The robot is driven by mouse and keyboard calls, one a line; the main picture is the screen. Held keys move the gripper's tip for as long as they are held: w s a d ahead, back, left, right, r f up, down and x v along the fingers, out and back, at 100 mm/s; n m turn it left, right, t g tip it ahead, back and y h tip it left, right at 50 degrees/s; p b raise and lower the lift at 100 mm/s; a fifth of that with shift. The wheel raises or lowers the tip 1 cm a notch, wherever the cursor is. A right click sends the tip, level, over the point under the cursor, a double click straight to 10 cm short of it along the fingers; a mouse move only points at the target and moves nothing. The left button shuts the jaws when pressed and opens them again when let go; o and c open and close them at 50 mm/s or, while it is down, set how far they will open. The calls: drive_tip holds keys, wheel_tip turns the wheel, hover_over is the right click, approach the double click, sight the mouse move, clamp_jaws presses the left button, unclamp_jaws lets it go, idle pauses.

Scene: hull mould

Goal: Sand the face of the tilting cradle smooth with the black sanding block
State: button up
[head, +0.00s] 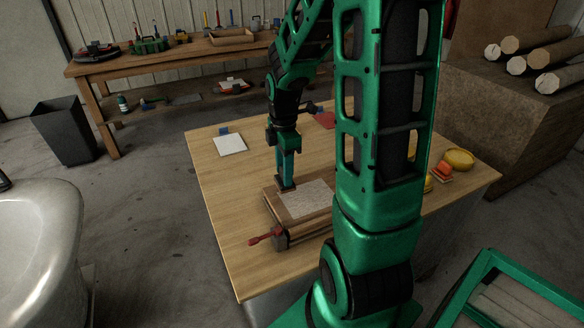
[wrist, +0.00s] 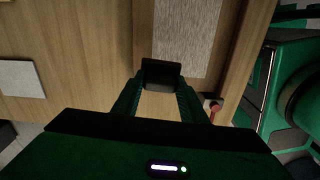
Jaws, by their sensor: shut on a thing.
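The tilting cradle (head: 283,208) is a wooden frame on the workbench, with a rough grey patch (head: 308,196) on its face. In the wrist view the grey patch (wrist: 186,38) lies beyond the fingers, bordered by the cradle's wood (wrist: 143,30). My gripper (head: 286,180) points down over the cradle's left side, shut on the black sanding block (wrist: 161,74). My arm hides the cradle's right part in the head view.
A red-handled lever (head: 262,237) sticks out at the cradle's front left. A white sheet (head: 230,145) lies on the table (head: 232,205) at the back left. The table's left side is clear.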

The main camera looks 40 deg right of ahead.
drive_tip(key=shift+w+a, duration=0.2)
drive_tip(key=shift+a, duration=0.4)
drive_tip(key=shift+w+a, duration=0.15)
drive_tip(key=shift+a, duration=0.4)
drive_tip(key=s, duration=0.2)
drive_tip(key=s+a, duration=0.1)
drive_tip(key=s, duration=0.4)
drive_tip(key=shift+s+a, duration=0.2)
drive_tip(key=shift+a, duration=0.2)
drive_tip(key=shift+s+a+f, duration=0.1)
drive_tip(key=shift+s+f, duration=0.05)
drive_tip(key=shift+s, duration=0.1)
drive_tip(key=shift+f, duration=1.1)
drive_tip(key=shift+f, duration=0.75)
drive_tip(key=shift+s+d, duration=0.8)
drive_tip(key=shift+d, duration=1.85)
drive_tip(key=shift+s+d, duration=0.75)
drive_tip(key=shift+d, duration=1.85)
drive_tip(key=shift+s+d, duration=0.8)
drive_tip(key=shift+d, duration=1.85)
drive_tip(key=shift+w+d, duration=0.25)
drive_tip(key=shift+w, duration=0.75)
drive_tip(key=shift+w+d, duration=0.25)
drive_tip(key=shift+w, duration=0.75)
